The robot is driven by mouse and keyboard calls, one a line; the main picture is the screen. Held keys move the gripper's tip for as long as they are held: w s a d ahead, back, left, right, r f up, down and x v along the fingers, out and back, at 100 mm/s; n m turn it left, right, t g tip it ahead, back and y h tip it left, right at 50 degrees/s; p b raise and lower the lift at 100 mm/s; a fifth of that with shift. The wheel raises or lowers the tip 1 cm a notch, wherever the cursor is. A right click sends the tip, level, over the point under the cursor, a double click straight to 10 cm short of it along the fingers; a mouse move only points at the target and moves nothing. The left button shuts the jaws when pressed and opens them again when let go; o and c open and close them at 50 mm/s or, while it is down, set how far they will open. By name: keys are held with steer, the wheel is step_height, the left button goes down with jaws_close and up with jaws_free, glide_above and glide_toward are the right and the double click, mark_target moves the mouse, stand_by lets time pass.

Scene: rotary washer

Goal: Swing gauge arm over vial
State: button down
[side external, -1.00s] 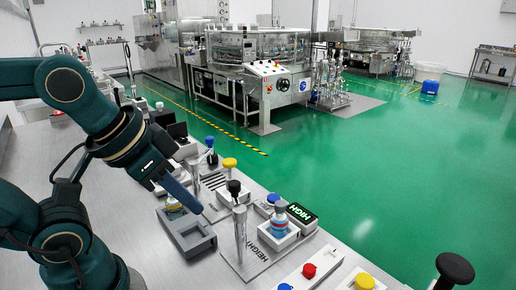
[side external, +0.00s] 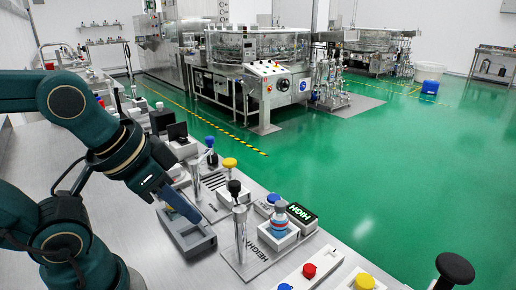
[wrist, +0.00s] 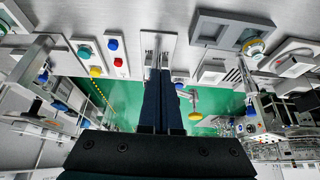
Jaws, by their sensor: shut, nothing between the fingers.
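The gauge station stands on a metal plate marked HEIGHT (side external: 262,262). A vial with a blue band (side external: 279,217) stands upright in a white block (side external: 278,240) right of the post. A lit display (side external: 302,216) behind it reads HIGH. My gripper (side external: 198,221) is shut and empty, left of the post and apart from it, over the grey tray (side external: 205,243). In the wrist view, my fingers (wrist: 162,72) lie together, partly covering the station.
The grey tray also shows in the wrist view (wrist: 205,30), with a round item (wrist: 253,47) at it. A red button (side external: 309,271) and a yellow button (side external: 364,281) lie in front right.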

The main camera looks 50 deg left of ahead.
steer(key=c, duration=1.2)
jaws_free()
steer(key=o, duration=0.5)
steer(key=shift+s+r, duration=0.1)
steer(key=shift+s, duration=0.15)
steer(key=shift+o, duration=0.2)
step_height(320, 180, up, 5)
steer(key=m+g, duration=0.2)
steer(key=g, duration=0.3)
glide_above(235, 182)
steer(key=shift+s+d+r, duration=0.15)
steer(key=shift+s+r, duration=0.05)
steer(key=shift+w+f+g, duration=0.15)
steer(key=shift+f+g, duration=0.15)
steer(key=shift+f, duration=2.8)
